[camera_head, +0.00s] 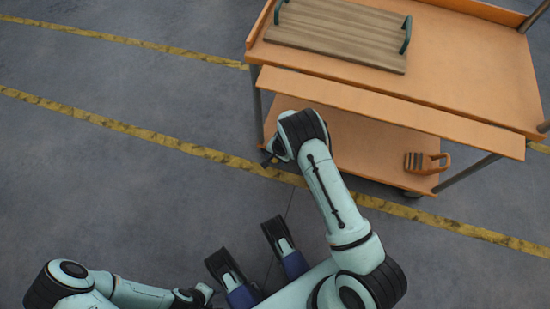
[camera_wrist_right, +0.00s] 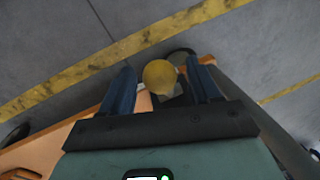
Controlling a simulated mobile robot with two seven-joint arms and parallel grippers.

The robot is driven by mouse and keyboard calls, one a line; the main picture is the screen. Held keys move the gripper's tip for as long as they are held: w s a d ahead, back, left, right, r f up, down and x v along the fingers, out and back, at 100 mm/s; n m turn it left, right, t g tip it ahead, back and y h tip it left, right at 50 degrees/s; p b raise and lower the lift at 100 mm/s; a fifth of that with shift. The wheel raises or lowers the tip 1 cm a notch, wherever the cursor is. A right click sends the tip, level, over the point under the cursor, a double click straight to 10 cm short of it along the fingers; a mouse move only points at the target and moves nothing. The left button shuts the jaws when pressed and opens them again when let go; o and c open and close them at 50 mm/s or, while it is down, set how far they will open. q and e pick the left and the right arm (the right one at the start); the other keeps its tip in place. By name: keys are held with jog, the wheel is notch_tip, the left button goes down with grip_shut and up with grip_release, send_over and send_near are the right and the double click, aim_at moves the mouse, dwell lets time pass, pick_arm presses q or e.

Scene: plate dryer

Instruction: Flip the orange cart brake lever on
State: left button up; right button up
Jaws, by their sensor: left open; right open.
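The orange cart (camera_head: 400,115) stands at the upper right in the head view. My right gripper (camera_head: 268,160) is at the lower shelf's left front corner, mostly hidden by my arm. In the right wrist view my right gripper (camera_wrist_right: 160,72) is open, its two fingers on either side of a round yellow-orange knob (camera_wrist_right: 160,77), which looks like the end of the brake lever. I cannot tell whether a finger touches it. A grey caster wheel (camera_wrist_right: 183,56) shows just behind it. My left gripper (camera_head: 200,296) is open at the bottom edge, partly hidden, away from the cart.
A wooden tray (camera_head: 335,35) with dark handles lies on the cart's top. A small orange-and-dark object (camera_head: 427,162) sits on the lower shelf's right side. The grey floor with yellow lines (camera_head: 120,125) is clear at left.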

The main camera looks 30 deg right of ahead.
jog(key=shift+w+f, duration=0.1)
jog(key=shift+f, duration=0.2)
grip_shut()
jog(key=shift+a, duration=0.1)
